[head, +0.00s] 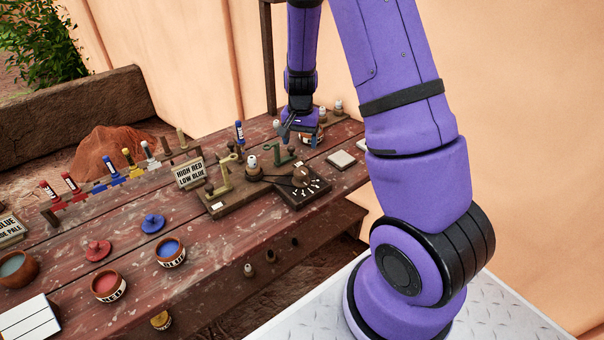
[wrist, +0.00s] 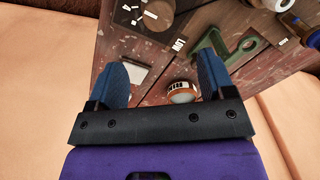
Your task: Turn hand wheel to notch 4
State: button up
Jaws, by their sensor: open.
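The hand wheel (head: 300,177) is a round brown knob on a dark square plate (head: 318,190) with white marks, on the bench. In the wrist view the wheel (wrist: 157,13) shows at the top, partly cut off, with white numbers beside it. I cannot tell which notch it points at. My gripper (head: 290,131) is over the far part of the bench, behind the wheel and apart from it. In the wrist view its blue fingers (wrist: 162,72) are spread with nothing held.
A green bracket (wrist: 212,45) stands beside the wheel's plate. A pale tile (head: 341,159) lies right of it. A "HIGH RED LOW BLUE" sign (head: 189,174), a rack of coloured tubes (head: 110,168) and paint pots (head: 108,286) occupy the left. A tan wall (head: 530,150) rises behind.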

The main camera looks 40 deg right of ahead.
aim_at(301, 171)
notch_tip(301, 171, down, 12)
jog(key=shift+d+r, duration=0.1)
jog(key=shift+r, duration=0.15)
dwell(0.3)
jog(key=c, duration=0.9)
